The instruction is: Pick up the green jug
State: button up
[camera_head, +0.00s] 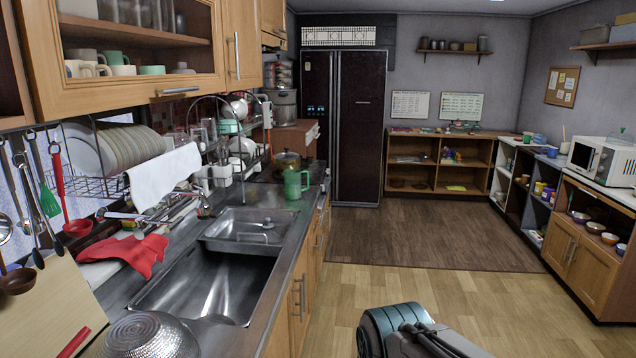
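The green jug (292,185) stands upright on the dark counter, just beyond the far end of the sink, near the counter's front edge. Its handle points to the right. A pot with a glass lid stands close behind it. Part of my own arm shows at the bottom right, over the floor, well short of the jug and to its right. The fingers of my gripper are not in view.
A steel sink (215,285), an upturned colander (150,338) and a red glove (130,254) lie nearer on the counter. A dish rack (90,186) and hanging utensils line the left wall. The lidded pot (287,160) is behind the jug. Wooden floor (440,292) to the right is clear.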

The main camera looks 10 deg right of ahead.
aim_at(293, 189)
jog(key=z, duration=0.75)
jog(key=i, duration=3)
jog(key=u, duration=1)
jog(key=i, duration=0.5)
jog(key=u, duration=0.3)
